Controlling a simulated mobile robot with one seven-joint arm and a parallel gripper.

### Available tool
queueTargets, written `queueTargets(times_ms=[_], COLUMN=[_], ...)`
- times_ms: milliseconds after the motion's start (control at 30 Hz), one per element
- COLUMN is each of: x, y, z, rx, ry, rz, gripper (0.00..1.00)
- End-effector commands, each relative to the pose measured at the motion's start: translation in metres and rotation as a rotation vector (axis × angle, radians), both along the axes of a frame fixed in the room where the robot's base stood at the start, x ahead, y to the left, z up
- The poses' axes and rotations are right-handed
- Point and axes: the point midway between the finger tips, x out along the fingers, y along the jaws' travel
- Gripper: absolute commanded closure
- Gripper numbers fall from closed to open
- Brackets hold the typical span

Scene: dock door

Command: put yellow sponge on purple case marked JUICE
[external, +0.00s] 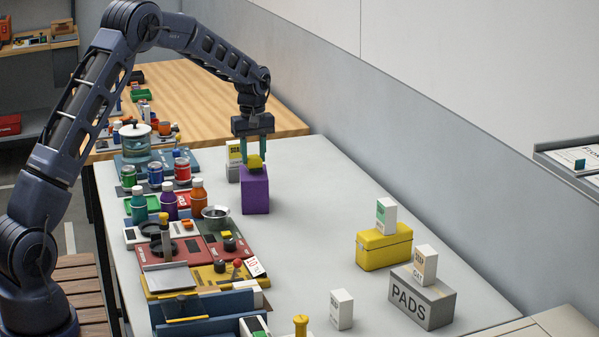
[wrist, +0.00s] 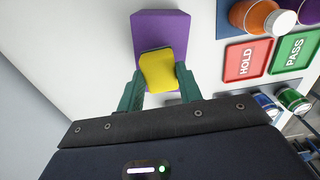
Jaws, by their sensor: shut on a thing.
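The yellow sponge (external: 255,162) is between the two green fingers of my gripper (external: 254,153), which is shut on it. It also shows in the wrist view (wrist: 158,71), with a finger on each side. The purple case (external: 255,193) stands upright directly below the sponge on the grey table. In the wrist view the purple case (wrist: 160,27) extends beyond the sponge. The sponge is at the case's top; I cannot tell whether it touches it or hovers just above. No JUICE lettering shows on the visible faces.
A small box (external: 233,160) stands close behind the case. Bottles, cans and a metal bowl (external: 216,215) crowd the left side. A yellow case (external: 384,247) and a grey PADS case (external: 422,295), each topped by a small box, stand at right. The table's middle is clear.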

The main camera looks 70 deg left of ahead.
Motion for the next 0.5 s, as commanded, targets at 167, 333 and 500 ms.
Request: queueTargets(times_ms=[167,333,500], x=[0.0,0.0,0.0001], y=[0.0002,0.0001,0.0001], z=[-0.01,-0.0097,-0.0125], rx=[0.0,0.0,0.0], ry=[0.0,0.0,0.0], rz=[0.0,0.0,0.0], gripper=[0.86,0.86,0.59])
